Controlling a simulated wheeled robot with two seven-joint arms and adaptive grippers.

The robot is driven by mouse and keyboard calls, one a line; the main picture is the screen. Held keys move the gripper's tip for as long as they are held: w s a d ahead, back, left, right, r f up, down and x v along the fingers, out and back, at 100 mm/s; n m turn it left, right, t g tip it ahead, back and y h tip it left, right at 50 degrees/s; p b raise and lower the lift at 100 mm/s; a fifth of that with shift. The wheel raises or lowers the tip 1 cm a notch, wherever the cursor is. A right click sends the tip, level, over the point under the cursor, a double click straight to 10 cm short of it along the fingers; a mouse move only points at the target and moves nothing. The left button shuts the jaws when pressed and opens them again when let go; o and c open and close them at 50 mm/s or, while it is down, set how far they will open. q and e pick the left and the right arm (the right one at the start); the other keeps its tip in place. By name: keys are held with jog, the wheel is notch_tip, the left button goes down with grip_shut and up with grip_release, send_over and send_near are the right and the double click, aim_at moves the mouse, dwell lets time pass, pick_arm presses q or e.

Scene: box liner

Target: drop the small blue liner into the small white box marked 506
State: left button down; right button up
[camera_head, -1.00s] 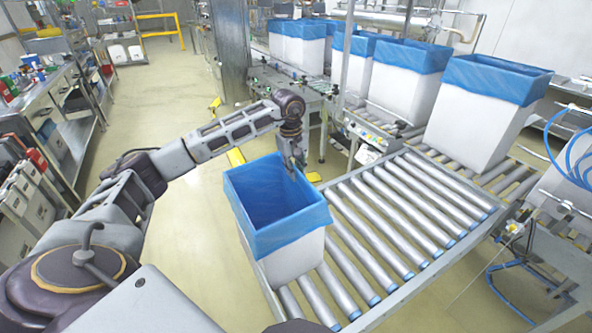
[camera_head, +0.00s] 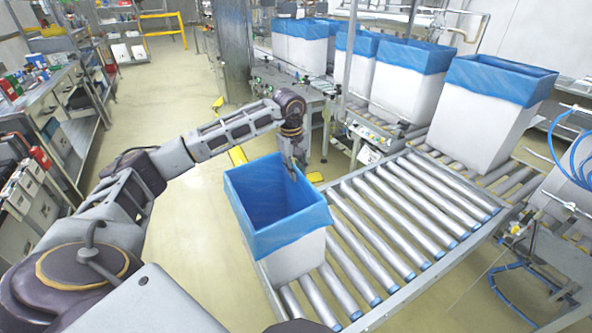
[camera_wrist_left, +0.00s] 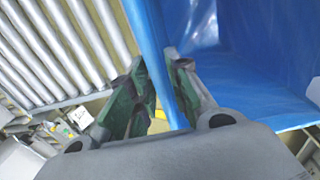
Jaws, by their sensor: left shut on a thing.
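A white box (camera_head: 294,260) stands on the near end of the roller conveyor. The blue liner (camera_head: 262,205) lines its inside and is folded over its rim. No 506 mark is readable from here. My left gripper (camera_head: 293,168) is at the far rim of this box, pointing down. In the left wrist view, the gripper (camera_wrist_left: 165,95) is shut on the liner's edge, with a strip of blue film (camera_wrist_left: 152,45) running between its fingers. The liner's interior (camera_wrist_left: 260,60) fills the right of that view. My right gripper is not in view.
The roller conveyor (camera_head: 400,215) is bare to the right of the box. Several lined white boxes (camera_head: 470,125) stand on the line behind. A metal post (camera_head: 348,70) rises behind the conveyor. Shelves and a bench (camera_head: 60,100) are at the left, with open floor between.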

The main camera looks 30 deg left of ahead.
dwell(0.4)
pick_arm(q)
jog(key=c, duration=1.5)
grip_release()
jog(key=shift+c, duration=0.2)
jog(key=shift+o, duration=1.4)
jog(key=o, duration=0.5)
jog(key=shift+r, duration=0.1)
